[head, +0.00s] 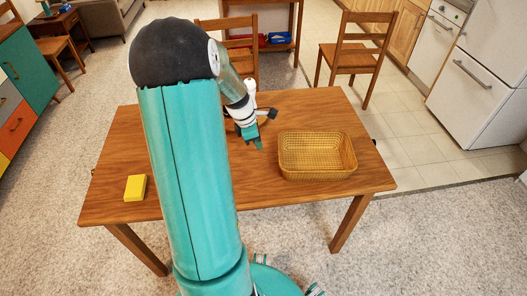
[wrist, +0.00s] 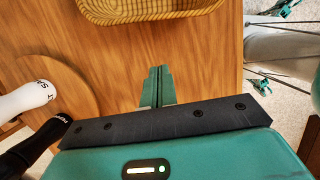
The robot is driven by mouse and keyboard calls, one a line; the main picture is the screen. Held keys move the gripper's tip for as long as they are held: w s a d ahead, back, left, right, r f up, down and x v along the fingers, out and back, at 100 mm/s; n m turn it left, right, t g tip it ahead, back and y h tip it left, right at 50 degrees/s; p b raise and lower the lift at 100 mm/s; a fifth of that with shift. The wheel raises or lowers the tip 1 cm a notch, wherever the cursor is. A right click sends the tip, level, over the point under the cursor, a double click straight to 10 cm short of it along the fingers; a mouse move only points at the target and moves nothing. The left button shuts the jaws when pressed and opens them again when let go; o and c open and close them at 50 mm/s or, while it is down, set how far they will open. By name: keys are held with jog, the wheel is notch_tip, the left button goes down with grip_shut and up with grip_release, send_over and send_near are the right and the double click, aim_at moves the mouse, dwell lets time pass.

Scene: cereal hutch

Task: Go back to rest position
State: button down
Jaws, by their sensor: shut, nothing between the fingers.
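My gripper (head: 257,145) is above the wooden table (head: 300,108), left of the wicker basket (head: 318,172). In the wrist view my gripper's green fingers (wrist: 159,72) are together with nothing between them. The same basket shows at the top edge of the wrist view (wrist: 150,14), apart from the fingers. My arm is raised and bent, and it hides part of the table in the head view.
A yellow block (head: 135,188) lies on the table's left side. In the wrist view a white shaker (wrist: 25,98) and a black shaker (wrist: 40,148) are close on the left, near a round wooden board (wrist: 60,75). Chairs (head: 355,52) stand behind the table.

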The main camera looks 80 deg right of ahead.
jog(key=shift+v, duration=0.9)
jog(key=w+a+r+t+h, duration=0.1)
jog(key=w+a+r, duration=0.3)
jog(key=w+a, duration=0.3)
jog(key=w+a+r+m+t, duration=0.15)
jog(key=w+a+r, duration=0.3)
jog(key=w, duration=0.55)
jog(key=w+a+r+t+h, duration=0.1)
jog(key=w+a+r+t, duration=0.1)
jog(key=w+a+r, duration=0.45)
jog(key=w+a+r+t, duration=0.25)
jog(key=w+a, duration=0.45)
jog(key=a, duration=0.6)
jog(key=s+a+r+t+y, duration=0.1)
jog(key=a, duration=0.8)
jog(key=s+a+r+m+t+y, duration=0.1)
jog(key=s+a+r, duration=0.1)
jog(key=a, duration=0.8)
jog(key=shift+s+a+r+y, duration=0.25)
jog(key=shift+a+r+y, duration=0.05)
jog(key=shift+r+y, duration=0.1)
